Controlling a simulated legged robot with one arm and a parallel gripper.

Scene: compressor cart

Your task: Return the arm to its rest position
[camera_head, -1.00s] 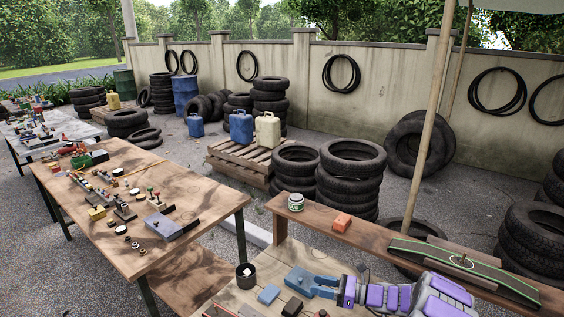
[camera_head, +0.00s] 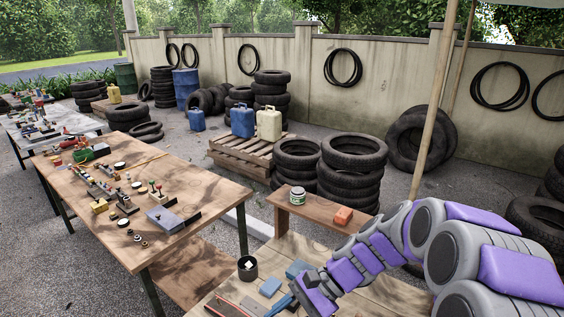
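My arm (camera_head: 362,256), purple and grey, enters from the right edge and reaches down-left over the near wooden bench (camera_head: 392,297). My gripper (camera_head: 282,305) is at the arm's lower end, near the bottom edge of the picture. A narrow blue finger shows there, pointing down-left over the bench. The fingertips are partly hidden or too small to tell whether they are apart. I see nothing clearly held.
On the near bench are a dark cup (camera_head: 247,267) and a blue block (camera_head: 270,287). A raised shelf behind carries a green-white tin (camera_head: 297,195) and an orange block (camera_head: 343,216). A tool-covered table (camera_head: 205,185) stands left. Stacked tires (camera_head: 352,172) stand behind.

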